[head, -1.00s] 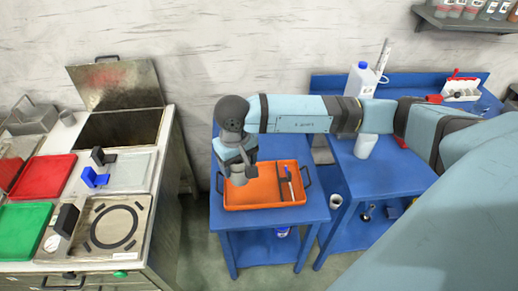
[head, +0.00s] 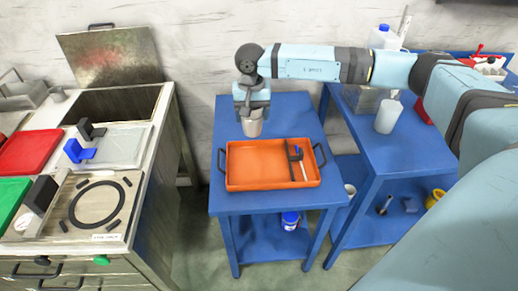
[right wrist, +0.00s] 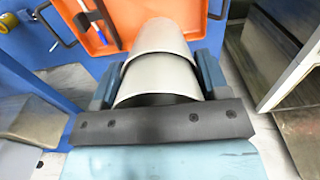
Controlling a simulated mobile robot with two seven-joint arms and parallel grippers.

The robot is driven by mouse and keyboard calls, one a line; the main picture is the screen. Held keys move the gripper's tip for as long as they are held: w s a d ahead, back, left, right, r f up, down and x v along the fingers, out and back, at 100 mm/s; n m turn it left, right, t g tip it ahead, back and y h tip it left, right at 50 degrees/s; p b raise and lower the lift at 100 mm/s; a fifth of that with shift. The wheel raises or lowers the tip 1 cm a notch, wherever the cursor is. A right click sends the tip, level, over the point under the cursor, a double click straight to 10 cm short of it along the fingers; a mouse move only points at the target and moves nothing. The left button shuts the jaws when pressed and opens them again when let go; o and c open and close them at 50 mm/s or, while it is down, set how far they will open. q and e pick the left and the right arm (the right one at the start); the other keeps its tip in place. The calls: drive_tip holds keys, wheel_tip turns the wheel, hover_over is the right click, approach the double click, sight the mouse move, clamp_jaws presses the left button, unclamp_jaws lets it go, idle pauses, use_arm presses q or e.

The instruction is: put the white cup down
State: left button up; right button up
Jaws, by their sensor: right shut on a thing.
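The white cup (head: 252,127) looks pale grey in the head view and hangs below my right gripper (head: 252,106), which is shut on it. The cup is just behind the orange tray (head: 236,184), over the back of the small blue table (head: 226,112). I cannot tell whether its base touches the table. In the right wrist view, the cup (right wrist: 158,80) lies between the two fingers (right wrist: 157,82), with a second curved edge showing across it. My left gripper is not in view.
The tray holds a dark divider (head: 296,160) and a pen-like stick. Another white cup (head: 388,117) stands on the blue bench at right. A steel counter (head: 150,160) stands at left, across a gap. Blue tabletop is bare around the tray's back.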

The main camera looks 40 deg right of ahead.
drive_tip(key=shift+f+b, duration=0.3)
drive_tip(key=shift+f, duration=7.65)
drive_tip(key=shift+f, duration=0.15)
drive_tip(key=o, duration=0.9)
